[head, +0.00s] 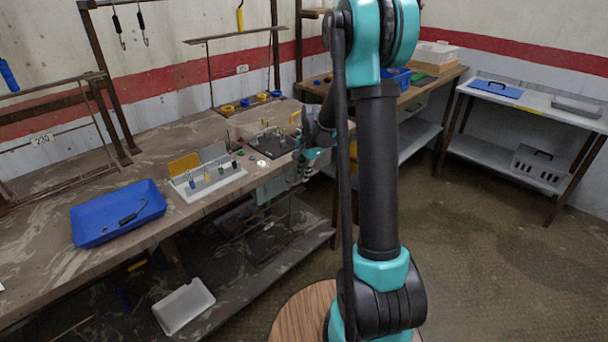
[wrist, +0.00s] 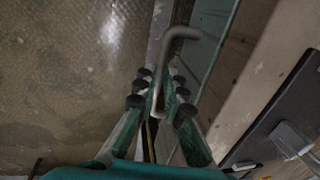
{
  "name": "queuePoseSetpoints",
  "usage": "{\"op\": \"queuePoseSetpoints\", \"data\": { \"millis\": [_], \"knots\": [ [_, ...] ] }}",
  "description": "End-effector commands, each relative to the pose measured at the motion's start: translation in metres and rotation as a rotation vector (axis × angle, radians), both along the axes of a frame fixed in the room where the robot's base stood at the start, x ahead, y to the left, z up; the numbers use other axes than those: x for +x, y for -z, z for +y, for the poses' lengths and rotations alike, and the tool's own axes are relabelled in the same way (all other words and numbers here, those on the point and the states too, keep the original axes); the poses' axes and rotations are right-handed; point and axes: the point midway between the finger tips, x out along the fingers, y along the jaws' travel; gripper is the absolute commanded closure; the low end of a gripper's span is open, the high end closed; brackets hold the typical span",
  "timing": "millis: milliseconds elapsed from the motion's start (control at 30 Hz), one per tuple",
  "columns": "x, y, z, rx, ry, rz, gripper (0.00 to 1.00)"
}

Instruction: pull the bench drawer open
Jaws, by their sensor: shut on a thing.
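The bench drawer (head: 275,188) shows in the head view as a pale grey-green front under the bench's front edge, partly hidden by my arm. My gripper (head: 308,163) is at its right side, low beside the bench edge. In the wrist view my gripper (wrist: 160,88) is shut on the drawer handle (wrist: 178,34), a grey bent bar that runs down between the fingers. The drawer front (wrist: 206,42) lies just right of the handle. I cannot tell whether the drawer stands out from the bench.
The bench top (head: 120,255) carries a blue tray (head: 90,225), a white holder with small tools (head: 215,180) and a dark board (head: 270,145). A lower shelf (head: 245,265) holds a white bin (head: 184,306). The floor (head: 480,250) to the right is clear.

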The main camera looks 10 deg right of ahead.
Motion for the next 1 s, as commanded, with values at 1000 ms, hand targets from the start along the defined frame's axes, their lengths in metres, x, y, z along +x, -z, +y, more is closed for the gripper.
{"op": "queuePoseSetpoints", "data": {
  "millis": [1000],
  "knots": [
    [-0.167, 0.000, -0.121, 0.000, 0.004, 0.001, 1.00]
  ]
}}
